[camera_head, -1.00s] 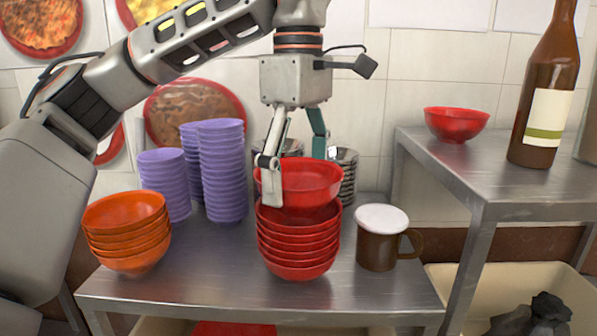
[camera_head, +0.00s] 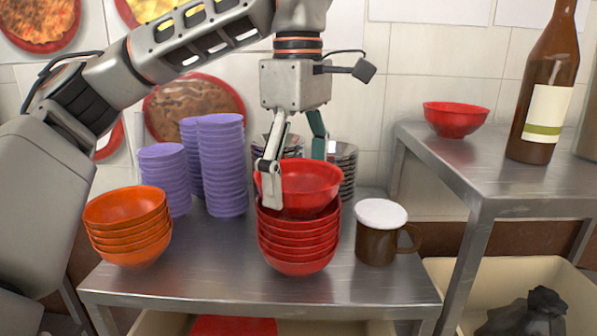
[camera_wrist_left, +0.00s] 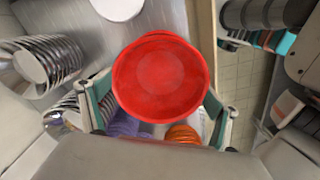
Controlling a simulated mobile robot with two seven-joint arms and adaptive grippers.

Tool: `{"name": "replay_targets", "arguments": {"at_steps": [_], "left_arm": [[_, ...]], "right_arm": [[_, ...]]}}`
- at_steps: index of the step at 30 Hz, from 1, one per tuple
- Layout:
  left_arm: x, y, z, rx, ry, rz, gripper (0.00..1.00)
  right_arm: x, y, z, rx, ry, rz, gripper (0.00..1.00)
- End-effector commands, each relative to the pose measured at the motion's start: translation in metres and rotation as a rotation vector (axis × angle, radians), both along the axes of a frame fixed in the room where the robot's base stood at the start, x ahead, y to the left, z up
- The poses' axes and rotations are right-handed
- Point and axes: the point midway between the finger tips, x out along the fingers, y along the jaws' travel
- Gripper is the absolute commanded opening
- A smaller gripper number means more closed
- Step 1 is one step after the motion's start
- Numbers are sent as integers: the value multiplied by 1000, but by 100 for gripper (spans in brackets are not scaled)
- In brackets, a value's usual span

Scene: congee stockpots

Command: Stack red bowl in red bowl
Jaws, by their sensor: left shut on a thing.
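My left gripper (camera_head: 293,172) is shut on a red bowl (camera_head: 314,182), with a finger on either side of it. The held bowl sits low at the mouth of a stack of red bowls (camera_head: 298,248) on the steel table. It is tilted a little, and its lower part is inside the top bowl's rim. Another red bowl (camera_head: 455,119) stands on the raised steel shelf at the right. My right gripper is not in view.
Orange bowls (camera_head: 127,228) are stacked to the left, with tall purple stacks (camera_head: 222,168) behind. A brown mug (camera_head: 378,246) with a white top stands close to the right of the red stack. A brown bottle (camera_head: 545,90) stands on the raised shelf (camera_head: 500,178). Metal bowls are partly hidden behind.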

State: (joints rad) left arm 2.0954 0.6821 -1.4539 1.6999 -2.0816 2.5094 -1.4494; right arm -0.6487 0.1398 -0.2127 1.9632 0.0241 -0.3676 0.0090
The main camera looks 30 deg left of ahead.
Motion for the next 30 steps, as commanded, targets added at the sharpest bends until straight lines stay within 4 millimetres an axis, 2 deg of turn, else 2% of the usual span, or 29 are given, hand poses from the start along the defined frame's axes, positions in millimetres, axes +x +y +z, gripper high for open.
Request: {"name": "replay_targets", "arguments": {"at_steps": [30], "left_arm": [[0, 0, -6, 0, 1, 1, 67]], "right_arm": [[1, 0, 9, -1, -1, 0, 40]]}}
